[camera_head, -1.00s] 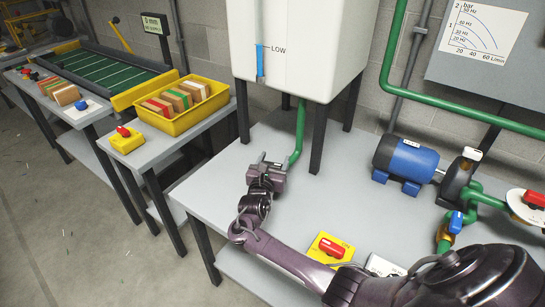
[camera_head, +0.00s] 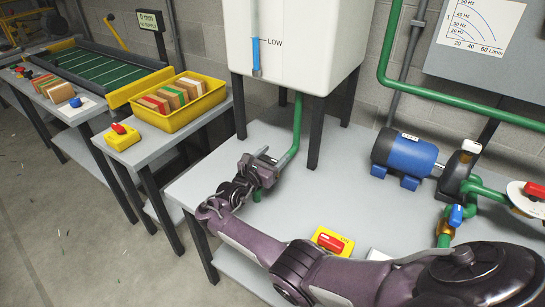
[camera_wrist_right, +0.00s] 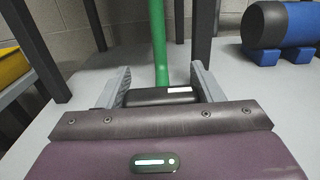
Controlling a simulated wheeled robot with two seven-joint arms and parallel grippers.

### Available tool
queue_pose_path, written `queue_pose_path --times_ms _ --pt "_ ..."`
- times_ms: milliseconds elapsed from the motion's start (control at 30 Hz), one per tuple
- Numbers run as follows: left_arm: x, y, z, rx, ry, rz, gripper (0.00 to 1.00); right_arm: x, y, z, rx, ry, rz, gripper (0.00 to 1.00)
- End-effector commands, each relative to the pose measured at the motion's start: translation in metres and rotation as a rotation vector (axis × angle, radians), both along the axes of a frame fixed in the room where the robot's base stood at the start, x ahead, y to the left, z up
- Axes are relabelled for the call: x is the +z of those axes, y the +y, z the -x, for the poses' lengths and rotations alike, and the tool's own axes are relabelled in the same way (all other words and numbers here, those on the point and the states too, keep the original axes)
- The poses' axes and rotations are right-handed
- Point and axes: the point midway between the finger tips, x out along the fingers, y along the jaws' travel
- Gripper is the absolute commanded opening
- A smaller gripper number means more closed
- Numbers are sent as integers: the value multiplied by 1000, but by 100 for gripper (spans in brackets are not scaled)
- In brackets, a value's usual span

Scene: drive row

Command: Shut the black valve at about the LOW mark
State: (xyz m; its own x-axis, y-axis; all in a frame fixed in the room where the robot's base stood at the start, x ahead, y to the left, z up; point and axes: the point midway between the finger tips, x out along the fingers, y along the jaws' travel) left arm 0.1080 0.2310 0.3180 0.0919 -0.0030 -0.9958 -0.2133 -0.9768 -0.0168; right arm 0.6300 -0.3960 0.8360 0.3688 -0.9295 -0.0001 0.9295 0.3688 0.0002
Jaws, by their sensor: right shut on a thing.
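A white tank (camera_head: 300,45) stands on dark legs. Its LOW mark (camera_head: 270,41) is beside a clear sight tube with a blue column (camera_head: 256,58), whose top is at or just above the mark. A green pipe (camera_head: 296,125) runs down from the tank to my right gripper (camera_head: 264,160). In the right wrist view the black valve handle (camera_wrist_right: 158,97), with a white label, lies between the two fingers of my right gripper (camera_wrist_right: 161,86), which is shut on it. The handle is mostly hidden in the head view. My left gripper is not in view.
A blue motor pump (camera_head: 405,155) and green pipes stand to the right. A yellow plate with a red switch (camera_head: 330,243) lies near my right arm. A yellow bin of blocks (camera_head: 190,112) and a yellow red-button box (camera_head: 118,137) are on the left bench.

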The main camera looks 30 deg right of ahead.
Motion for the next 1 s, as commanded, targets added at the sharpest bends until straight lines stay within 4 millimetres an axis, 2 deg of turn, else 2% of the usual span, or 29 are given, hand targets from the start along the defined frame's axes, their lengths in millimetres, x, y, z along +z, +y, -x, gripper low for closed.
queue_pose_path --times_ms 67,100,267,600,1000 --pt "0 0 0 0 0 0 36 0 0 1 -2 0 -1 37" --pt "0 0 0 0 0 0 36 0 0 1 -2 0 -1 61" --pt "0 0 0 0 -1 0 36 0 0 0 -1 0 -1 82" --pt "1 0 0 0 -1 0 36 0 4 1 1 1 -2 82" --pt "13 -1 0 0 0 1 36 -1 61 24 1 0 -6 82"
